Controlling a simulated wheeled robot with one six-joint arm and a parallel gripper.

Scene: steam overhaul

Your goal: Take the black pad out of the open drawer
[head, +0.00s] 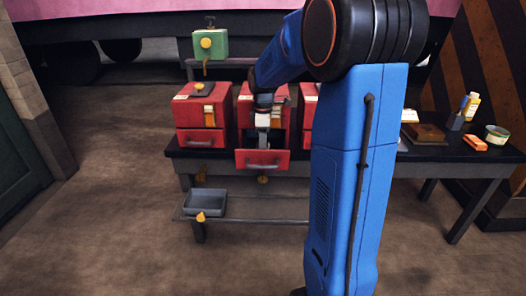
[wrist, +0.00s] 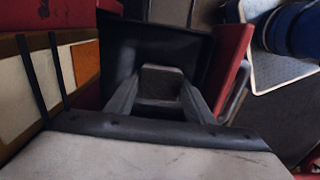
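The open drawer (head: 262,160) is the lower red drawer of the middle cabinet, pulled out toward me. In the wrist view its dark inside (wrist: 118,62) lies below my gripper, with a red wall on the right. The black pad (wrist: 163,80) shows there as a small dark block between my fingers. My gripper (wrist: 162,92) points down into the drawer, and its two fingers appear to touch the pad on both sides. In the head view my gripper (head: 263,136) is over the drawer, and the pad cannot be made out.
Red cabinets (head: 201,118) stand left and right of the middle one on a dark bench (head: 180,153). The middle cabinet's labelled front (wrist: 30,85) is close on the left in the wrist view. A grey tray (head: 205,203) sits on the low shelf. Small items lie at the bench's right end.

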